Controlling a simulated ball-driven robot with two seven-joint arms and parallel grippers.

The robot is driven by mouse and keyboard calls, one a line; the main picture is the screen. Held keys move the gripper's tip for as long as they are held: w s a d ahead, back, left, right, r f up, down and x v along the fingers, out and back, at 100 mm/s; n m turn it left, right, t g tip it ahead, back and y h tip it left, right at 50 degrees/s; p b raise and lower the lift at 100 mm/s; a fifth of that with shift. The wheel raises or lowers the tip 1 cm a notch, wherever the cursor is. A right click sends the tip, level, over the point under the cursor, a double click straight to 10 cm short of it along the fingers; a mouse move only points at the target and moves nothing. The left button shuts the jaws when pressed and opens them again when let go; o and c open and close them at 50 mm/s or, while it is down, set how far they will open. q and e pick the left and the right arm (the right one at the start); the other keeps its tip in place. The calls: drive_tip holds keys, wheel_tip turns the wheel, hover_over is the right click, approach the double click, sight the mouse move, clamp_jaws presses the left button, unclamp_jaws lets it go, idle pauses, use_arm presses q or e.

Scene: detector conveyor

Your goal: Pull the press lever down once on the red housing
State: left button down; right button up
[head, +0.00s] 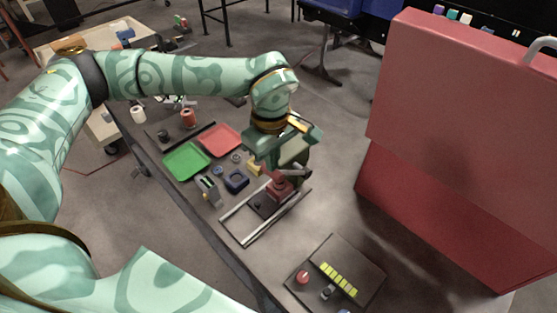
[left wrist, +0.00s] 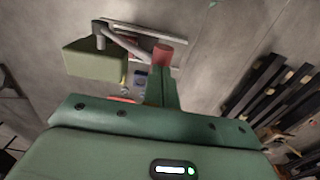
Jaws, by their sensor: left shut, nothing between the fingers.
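The press with the red housing (head: 278,190) stands at the far end of a rail frame on the table in the head view. A dark lever (head: 297,173) sticks out at its top right. My left gripper (head: 286,160) is just above and behind the housing. In the left wrist view its green fingers (left wrist: 160,80) are together with nothing between them. A red cylindrical part (left wrist: 162,54) shows just past the fingertips, and a grey bar (left wrist: 128,42) runs beside it. I cannot tell whether the fingers touch the press or lever. My right gripper is not in view.
A green tray (head: 186,161) and a red tray (head: 220,140) lie left of the press, with small parts nearby. A dark control panel (head: 335,275) with a red button sits at the near end. A large red cabinet (head: 450,130) stands at the right.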

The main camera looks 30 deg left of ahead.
use_arm(q)
drive_tip(key=shift+f, duration=0.15)
drive_tip(key=shift+s+a+f+b, duration=0.25)
drive_tip(key=shift+s+f+b, duration=0.3)
drive_tip(key=shift+f, duration=0.2)
drive_tip(key=shift+s, duration=0.1)
drive_tip(key=shift+s+a+f+b, duration=0.1)
drive_tip(key=shift+s+f+b, duration=0.15)
drive_tip(key=shift+f, duration=0.2)
drive_tip(key=shift+s+a+f+b, duration=0.1)
drive_tip(key=shift+s+f+b, duration=0.15)
drive_tip(key=shift+f, duration=0.3)
drive_tip(key=shift+s+a+f+b, duration=0.1)
drive_tip(key=shift+s+f+b, duration=0.1)
drive_tip(key=shift+f+b, duration=0.2)
drive_tip(key=shift+s+a+f+b, duration=0.1)
drive_tip(key=shift+s+f+b, duration=0.15)
drive_tip(key=shift+f, duration=0.2)
drive_tip(key=shift+d, duration=0.1)
drive_tip(key=shift+f, duration=0.1)
